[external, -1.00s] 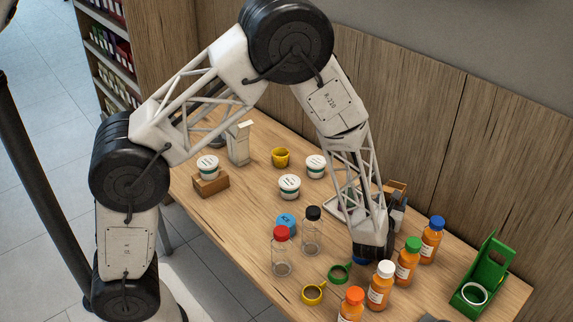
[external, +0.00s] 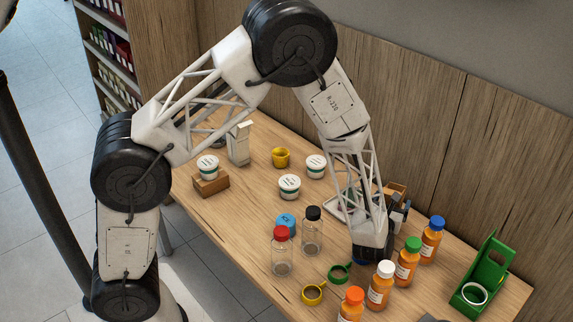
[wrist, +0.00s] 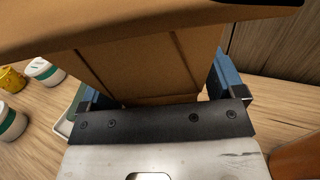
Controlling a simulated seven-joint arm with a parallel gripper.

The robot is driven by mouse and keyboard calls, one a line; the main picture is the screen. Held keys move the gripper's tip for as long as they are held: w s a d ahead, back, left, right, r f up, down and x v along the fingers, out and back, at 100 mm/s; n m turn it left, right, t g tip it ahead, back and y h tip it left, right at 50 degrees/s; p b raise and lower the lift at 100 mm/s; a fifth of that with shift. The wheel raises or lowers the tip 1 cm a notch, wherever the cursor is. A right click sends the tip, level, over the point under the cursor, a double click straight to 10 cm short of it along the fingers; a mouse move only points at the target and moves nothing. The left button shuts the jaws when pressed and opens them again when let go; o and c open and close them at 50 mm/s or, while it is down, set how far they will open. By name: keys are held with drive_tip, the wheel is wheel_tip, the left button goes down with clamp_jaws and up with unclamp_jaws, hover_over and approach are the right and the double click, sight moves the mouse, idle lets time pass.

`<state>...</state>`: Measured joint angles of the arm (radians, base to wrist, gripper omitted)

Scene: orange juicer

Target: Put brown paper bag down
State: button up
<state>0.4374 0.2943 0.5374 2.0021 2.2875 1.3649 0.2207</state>
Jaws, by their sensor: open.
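The brown paper bag (wrist: 140,68) fills the upper middle of the wrist view, standing between the fingers of my gripper (wrist: 155,88). The gripper is open, with a blue finger on each side of the bag. I cannot tell whether either finger touches it. In the external view only a small brown part of the bag (external: 397,187) shows behind my arm. My gripper (external: 398,214) is mostly hidden there by the wrist, and the bag's base is hidden too.
A light tray (external: 338,206) lies beside the wrist. Orange bottles with coloured caps (external: 406,262) stand close in front of it, and a green holder (external: 482,275) is at the right. White tubs (external: 289,187) stand to the left. The wooden wall is close behind.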

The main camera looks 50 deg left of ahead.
sight(392, 193)
drive_tip(key=shift+r, duration=0.15)
drive_tip(key=s+r, duration=0.2)
drive_tip(key=r, duration=0.1)
drive_tip(key=d+r, duration=0.1)
drive_tip(key=r, duration=0.1)
drive_tip(key=shift+s+d, duration=0.1)
drive_tip(key=shift+s, duration=0.3)
drive_tip(key=shift+r, duration=0.95)
drive_tip(key=shift+r, duration=0.1)
